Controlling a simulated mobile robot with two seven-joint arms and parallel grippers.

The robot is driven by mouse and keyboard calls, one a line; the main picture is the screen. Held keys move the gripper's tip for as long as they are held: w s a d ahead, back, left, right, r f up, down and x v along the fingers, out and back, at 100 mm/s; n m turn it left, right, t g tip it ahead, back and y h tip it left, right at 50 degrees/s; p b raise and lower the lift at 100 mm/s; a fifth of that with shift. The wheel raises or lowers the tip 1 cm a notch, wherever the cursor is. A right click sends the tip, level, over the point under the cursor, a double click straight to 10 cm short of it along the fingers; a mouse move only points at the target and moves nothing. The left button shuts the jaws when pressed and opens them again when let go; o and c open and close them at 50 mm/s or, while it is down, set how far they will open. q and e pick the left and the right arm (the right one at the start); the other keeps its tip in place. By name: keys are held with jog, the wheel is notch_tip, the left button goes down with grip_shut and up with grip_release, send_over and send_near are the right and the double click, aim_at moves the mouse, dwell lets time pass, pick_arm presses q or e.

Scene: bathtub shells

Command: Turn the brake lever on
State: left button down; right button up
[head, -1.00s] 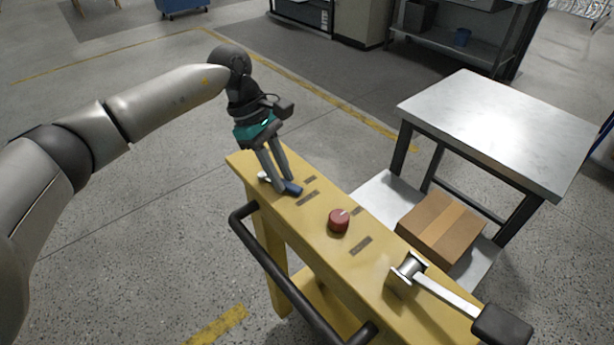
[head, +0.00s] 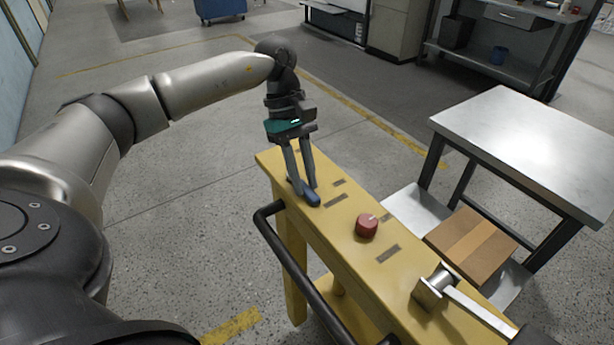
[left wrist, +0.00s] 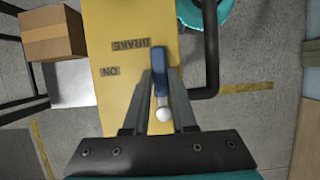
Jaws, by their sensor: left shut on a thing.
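The brake lever has a blue handle (head: 311,198) and sits at the far end of a yellow console (head: 345,235). My left gripper (head: 303,187) points down from above and is shut on the blue handle. In the left wrist view the blue handle (left wrist: 161,72) runs out past the fingertips, with a white round knob (left wrist: 163,113) between the fingers (left wrist: 158,88). A BRAKE label (left wrist: 131,45) and an ON label (left wrist: 109,71) lie beside the handle, seen upside down. My right gripper does not show.
A red knob (head: 367,226) and a larger metal lever (head: 435,288) stand nearer on the console. A black rail (head: 300,270) runs along its left side. A metal table (head: 530,150) and a cardboard box (head: 470,245) are at the right. Open floor lies left.

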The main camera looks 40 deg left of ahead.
pick_arm(q)
jog(key=c, duration=0.7)
grip_release()
jog(key=p+v, duration=0.2)
jog(key=v, duration=1.3)
jog(key=shift+a+r, duration=0.1)
